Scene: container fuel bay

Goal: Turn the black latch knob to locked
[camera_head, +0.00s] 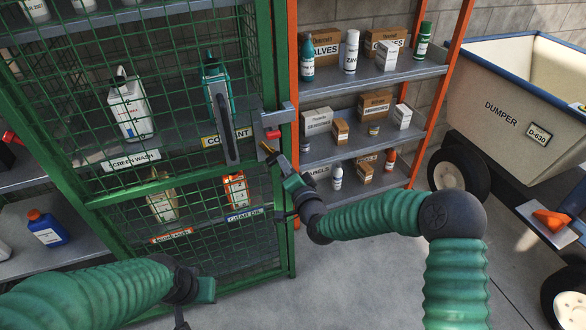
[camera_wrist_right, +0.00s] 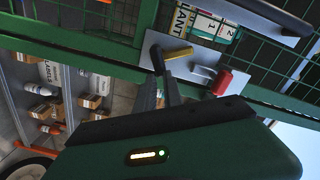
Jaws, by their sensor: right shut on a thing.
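The green mesh cage door (camera_head: 188,190) carries a grey latch plate (camera_head: 268,117) at its right edge, with a red piece (camera_head: 273,134) on it. In the right wrist view the black latch knob (camera_wrist_right: 156,54) stands beside a brass-coloured bar (camera_wrist_right: 179,54), and the red piece shows to the right (camera_wrist_right: 222,83). My right gripper (camera_head: 275,158) reaches the latch from below right. In the wrist view its fingers (camera_wrist_right: 161,85) are shut on the black knob. The fingertips partly hide the knob.
A long dark door handle (camera_head: 224,128) is left of the latch. Canisters stand behind the mesh. An orange-framed open shelf (camera_head: 330,98) with boxes and bottles stands just right of the latch. A dumper cart (camera_head: 510,105) is at the far right. The floor between is clear.

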